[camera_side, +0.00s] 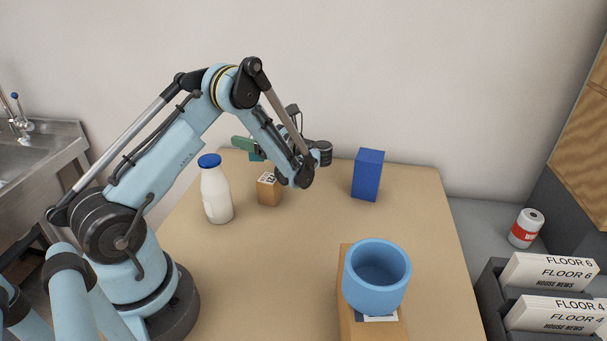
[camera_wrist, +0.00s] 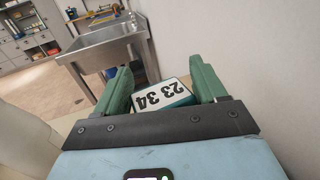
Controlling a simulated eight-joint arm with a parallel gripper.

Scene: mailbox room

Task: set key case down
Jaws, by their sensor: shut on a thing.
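The key case (camera_wrist: 165,97) shows in the wrist view as a small box with a white face marked "23 34" and teal edges. My gripper (camera_wrist: 160,75) has two green fingers, one on each side of it, and is shut on the key case. In the side view my gripper (camera_side: 245,146) is over the far left part of the table, partly behind my arm. A teal piece of the key case (camera_side: 256,156) shows just below the green finger. I cannot tell whether it touches the table.
The tan table (camera_side: 300,235) holds a milk bottle (camera_side: 216,190), a small brown box (camera_side: 269,190), a blue box (camera_side: 367,174) and a blue pot (camera_side: 377,290) on a wooden block. A can (camera_side: 526,228) and mail slots (camera_side: 495,300) stand right. A steel sink (camera_wrist: 105,45) is beyond.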

